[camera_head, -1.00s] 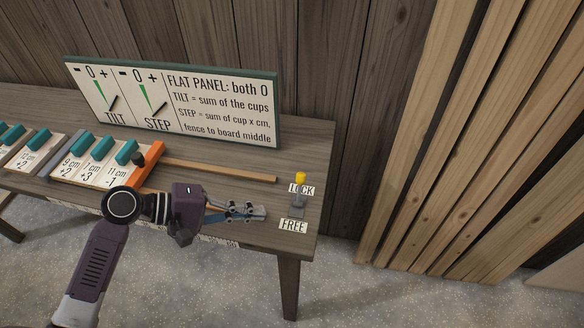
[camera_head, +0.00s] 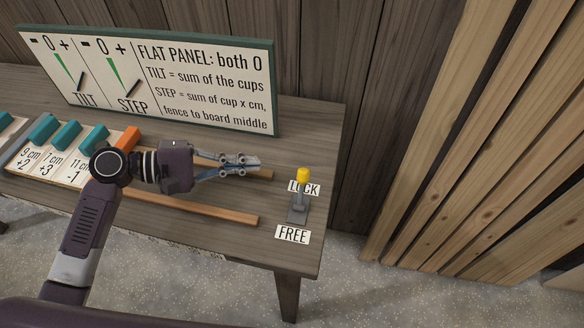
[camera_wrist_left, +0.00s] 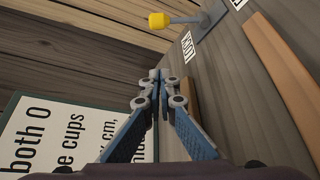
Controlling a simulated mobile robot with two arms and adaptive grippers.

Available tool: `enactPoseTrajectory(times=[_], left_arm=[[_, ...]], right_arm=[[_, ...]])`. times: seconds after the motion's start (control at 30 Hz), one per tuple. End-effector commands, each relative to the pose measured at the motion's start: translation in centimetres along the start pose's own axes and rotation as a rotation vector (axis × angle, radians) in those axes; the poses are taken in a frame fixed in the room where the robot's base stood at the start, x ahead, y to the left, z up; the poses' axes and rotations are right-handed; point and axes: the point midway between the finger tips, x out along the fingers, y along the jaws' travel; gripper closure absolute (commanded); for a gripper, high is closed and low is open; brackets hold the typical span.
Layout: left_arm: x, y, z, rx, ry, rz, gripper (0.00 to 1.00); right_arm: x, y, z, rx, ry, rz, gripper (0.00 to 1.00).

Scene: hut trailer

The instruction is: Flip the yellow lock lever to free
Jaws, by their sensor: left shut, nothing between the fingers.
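The lock lever (camera_head: 300,192) stands on a small grey base at the right end of the table, and its yellow knob (camera_head: 303,174) is at the LOCK label (camera_head: 303,187). The FREE label (camera_head: 293,235) lies in front of the base. In the left wrist view the yellow knob (camera_wrist_left: 157,20) and its grey rod show at the top, beyond the fingertips. My left gripper (camera_head: 254,161) is shut and empty, pointing right, to the left of the knob and apart from it. It also shows in the left wrist view (camera_wrist_left: 155,76). My right gripper is not in view.
A sign board (camera_head: 170,75) with TILT and STEP dials stands behind on the table (camera_head: 325,130). Two wooden strips, one in front (camera_head: 225,209), lie under and beside my gripper. Teal blocks (camera_head: 68,134) and an orange fence (camera_head: 128,141) are at left. Planks lean at right.

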Motion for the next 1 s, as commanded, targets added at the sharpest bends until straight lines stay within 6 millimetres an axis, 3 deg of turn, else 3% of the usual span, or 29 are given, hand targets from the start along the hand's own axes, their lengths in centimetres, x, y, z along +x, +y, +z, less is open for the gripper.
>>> enactPoseTrajectory(times=[0.37, 0.57, 0.87, 1.0], left_arm=[[0.6, 0.1, 0.1, 0.000, -0.002, 0.001, 1.00], [3.6, 0.4, 0.2, 0.000, -0.004, 0.003, 1.00], [10.0, 0.3, 0.3, -0.001, -0.004, 0.002, 1.00], [9.2, 0.3, 2.3, 0.000, 0.000, -0.002, 1.00]], right_arm=[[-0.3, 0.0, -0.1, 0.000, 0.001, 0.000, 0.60], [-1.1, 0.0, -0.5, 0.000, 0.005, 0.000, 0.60], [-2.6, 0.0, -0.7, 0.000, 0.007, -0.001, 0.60], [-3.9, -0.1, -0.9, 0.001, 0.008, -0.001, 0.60]])
